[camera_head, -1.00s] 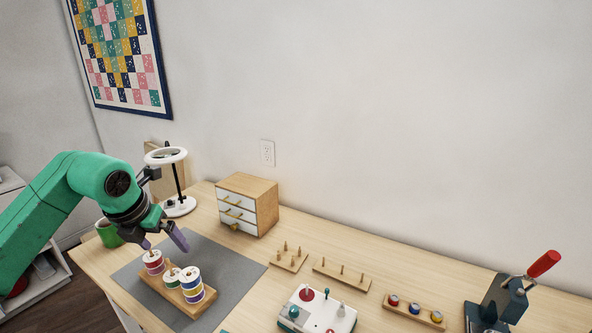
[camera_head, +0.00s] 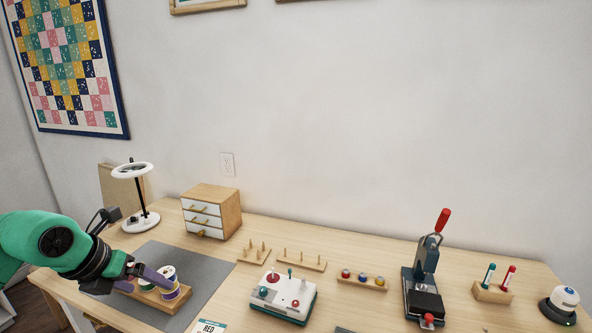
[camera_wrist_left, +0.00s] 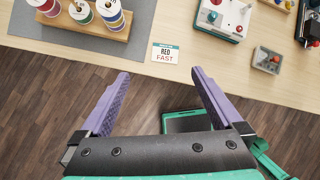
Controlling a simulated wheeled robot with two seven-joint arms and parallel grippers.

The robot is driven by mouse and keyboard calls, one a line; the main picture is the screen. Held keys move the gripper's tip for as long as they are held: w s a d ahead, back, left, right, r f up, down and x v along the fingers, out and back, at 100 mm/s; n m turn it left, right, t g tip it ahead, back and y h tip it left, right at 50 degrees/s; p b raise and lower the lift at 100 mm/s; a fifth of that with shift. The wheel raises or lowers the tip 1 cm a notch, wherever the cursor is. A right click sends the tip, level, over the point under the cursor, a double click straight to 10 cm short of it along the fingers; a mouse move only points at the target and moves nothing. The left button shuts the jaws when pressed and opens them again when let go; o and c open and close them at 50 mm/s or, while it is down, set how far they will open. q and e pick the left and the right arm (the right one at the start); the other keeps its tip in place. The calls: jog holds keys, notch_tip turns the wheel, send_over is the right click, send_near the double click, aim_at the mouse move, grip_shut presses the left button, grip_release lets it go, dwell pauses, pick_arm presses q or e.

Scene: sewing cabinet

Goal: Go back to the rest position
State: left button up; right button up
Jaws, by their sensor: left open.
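My left gripper (camera_wrist_left: 158,100) is open and empty in the left wrist view, its two purple fingers spread over the floor in front of the table edge. In the head view my left arm (camera_head: 50,245) comes in from the left, and its gripper (camera_head: 155,281) shows in front of the spool stand. The wooden spool stand (camera_wrist_left: 65,29) holds several thread spools with coloured bands and lies on the grey mat (camera_wrist_left: 146,10). The gripper is apart from the stand. My right gripper is not in view.
On the table stand a drawer box (camera_head: 211,211), a magnifier lamp (camera_head: 140,200), a button box (camera_head: 284,297), peg stands (camera_head: 300,260), a press (camera_head: 425,285), a marker holder (camera_head: 492,292) and a round bell-like device (camera_head: 560,304). A card reading "RED FAST" (camera_wrist_left: 165,53) lies near the front edge.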

pick_arm(q)
jog(key=w+d+r+n+t+h, duration=0.1)
jog(key=d+r+n+t+h, duration=0.1)
jog(key=d+r+t+h, duration=0.5)
jog(key=w+d+r+n+t+h, duration=0.1)
jog(key=d+r+n+h, duration=0.3)
jog(key=d, duration=0.8)
jog(key=w+a+f+n+t+y, duration=0.2)
jog(key=a+n+t+y, duration=0.6)
jog(key=n, duration=0.5)
jog(key=s+a+f+n+g+y, duration=0.2)
jog(key=a+f+n+g+y, duration=0.15)
jog(key=f+n, duration=0.2)
jog(key=s+a+f+n+g+y, duration=0.1)
jog(key=a+f+n+g+y, duration=0.2)
jog(key=a+f+n+y, duration=0.3)
jog(key=s+d+f+n+g+h, duration=0.15)
jog(key=s+d+f+g, duration=0.35)
jog(key=s+f, duration=0.55)
jog(key=s+d+f+n+g+h, duration=0.1)
jog(key=s+d+f+g+h, duration=0.15)
jog(key=s+f+g, duration=0.8)
notch_tip(320, 180, down, 26)
jog(key=s+t, duration=0.2)
jog(key=s+a+f, duration=0.3)
jog(key=s+f, duration=0.9)
jog(key=s, duration=0.3)
jog(key=shift+a+g, duration=0.35)
jog(key=shift+g, duration=0.05)
